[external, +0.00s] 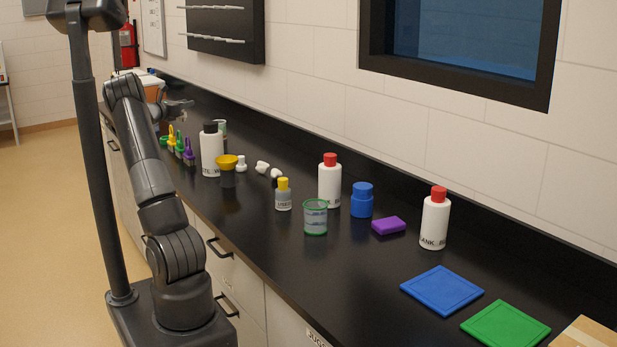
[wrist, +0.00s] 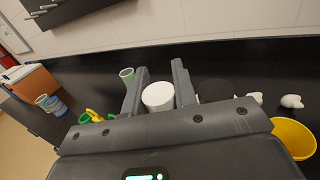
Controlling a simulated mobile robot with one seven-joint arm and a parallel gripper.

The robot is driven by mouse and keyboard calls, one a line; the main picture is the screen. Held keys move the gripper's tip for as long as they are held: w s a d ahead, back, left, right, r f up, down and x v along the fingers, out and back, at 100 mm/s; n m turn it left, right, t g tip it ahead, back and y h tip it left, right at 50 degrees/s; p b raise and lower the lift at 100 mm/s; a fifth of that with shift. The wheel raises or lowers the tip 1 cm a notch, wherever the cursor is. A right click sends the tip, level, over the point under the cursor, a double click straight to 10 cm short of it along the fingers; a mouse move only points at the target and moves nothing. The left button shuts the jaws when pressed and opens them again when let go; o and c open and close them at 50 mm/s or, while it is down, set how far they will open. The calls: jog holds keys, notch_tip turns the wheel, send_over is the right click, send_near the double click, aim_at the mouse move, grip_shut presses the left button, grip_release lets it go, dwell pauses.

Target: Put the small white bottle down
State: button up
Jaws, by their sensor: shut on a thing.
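The small white bottle shows in the wrist view as a round white top (wrist: 158,96) between the two fingers of my gripper (wrist: 160,68). My gripper is shut on it. In the external view my gripper (external: 180,104) is over the far part of the black counter (external: 330,285), and I cannot make out the bottle there. The bottle's lower part is hidden in the wrist view, so I cannot tell whether it touches the counter.
A large white bottle with a black cap (external: 211,150) stands close right of my gripper; its cap (wrist: 214,90) is beside the right finger. A yellow funnel (external: 228,163) and small white pieces (external: 262,167) are nearby.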

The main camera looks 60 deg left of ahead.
jog(key=f, duration=2.2)
jog(key=shift+w+f, duration=0.25)
jog(key=shift+f, duration=0.05)
jog(key=o, duration=0.5)
jog(key=shift+f, duration=0.2)
jog(key=shift+o, duration=1)
jog(key=shift+r, duration=0.1)
jog(key=shift+s+d+r, duration=0.1)
jog(key=shift+s, duration=0.05)
jog(key=v, duration=1.1)
jog(key=shift+s, duration=0.4)
jog(key=shift+d, duration=0.1)
